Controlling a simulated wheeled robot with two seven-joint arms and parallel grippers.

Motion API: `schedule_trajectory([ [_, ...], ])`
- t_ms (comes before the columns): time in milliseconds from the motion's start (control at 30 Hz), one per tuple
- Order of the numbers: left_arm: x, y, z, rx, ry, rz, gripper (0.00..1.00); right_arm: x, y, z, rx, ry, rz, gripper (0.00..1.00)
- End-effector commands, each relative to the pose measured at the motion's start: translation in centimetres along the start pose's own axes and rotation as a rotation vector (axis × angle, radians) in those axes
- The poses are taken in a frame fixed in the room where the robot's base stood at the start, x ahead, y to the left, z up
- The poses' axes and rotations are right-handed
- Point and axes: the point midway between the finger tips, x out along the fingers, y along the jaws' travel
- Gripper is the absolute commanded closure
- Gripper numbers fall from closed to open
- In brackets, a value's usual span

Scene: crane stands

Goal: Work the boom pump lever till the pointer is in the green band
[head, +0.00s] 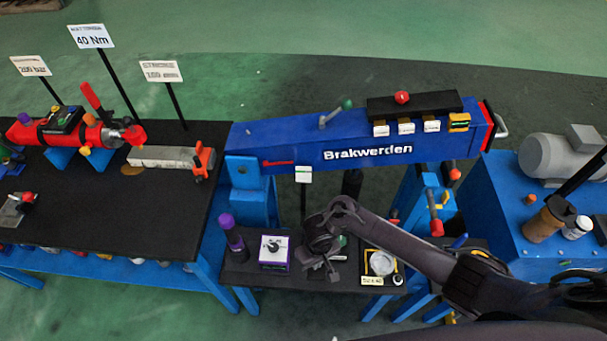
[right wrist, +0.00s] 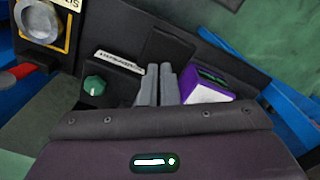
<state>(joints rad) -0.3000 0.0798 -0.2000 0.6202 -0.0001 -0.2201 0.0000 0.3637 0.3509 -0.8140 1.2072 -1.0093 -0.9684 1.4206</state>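A blue boom marked Brakwerden (head: 300,140) runs across the middle. A lever with a green knob (head: 337,114) stands on it. A lever with a red grip (head: 435,216) is by the blue stand right of the small table. I cannot tell which is the pump lever. A round disc in a yellow frame (head: 381,263) sits on the small table and shows in the right wrist view (right wrist: 38,22); no pointer or green band is readable. My right gripper (head: 333,272) is over the small table, fingers together (right wrist: 160,72), with nothing visible between them. My left gripper is out of view.
A purple box with a white top (head: 274,252) and a purple-capped bottle (head: 231,236) stand left of my right gripper. A green knob (right wrist: 94,85) is beside it. A black-topped bench (head: 90,210) with red tools is at left; a grey motor (head: 557,155) is at right.

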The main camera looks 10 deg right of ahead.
Motion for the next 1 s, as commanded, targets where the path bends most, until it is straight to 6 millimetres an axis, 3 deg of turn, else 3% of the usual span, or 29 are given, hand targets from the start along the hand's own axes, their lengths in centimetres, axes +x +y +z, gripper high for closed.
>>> schedule_trajectory([
  [100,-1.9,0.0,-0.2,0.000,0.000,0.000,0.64,-1.6,0.2,0.0,0.003,0.000,0.003,1.00],
  [500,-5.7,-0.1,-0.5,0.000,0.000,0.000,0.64,-4.9,0.0,0.1,0.000,-0.003,0.001,1.00],
  [1000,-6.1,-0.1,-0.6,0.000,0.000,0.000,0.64,-8.9,-0.1,0.1,-0.001,-0.001,0.000,1.00],
])
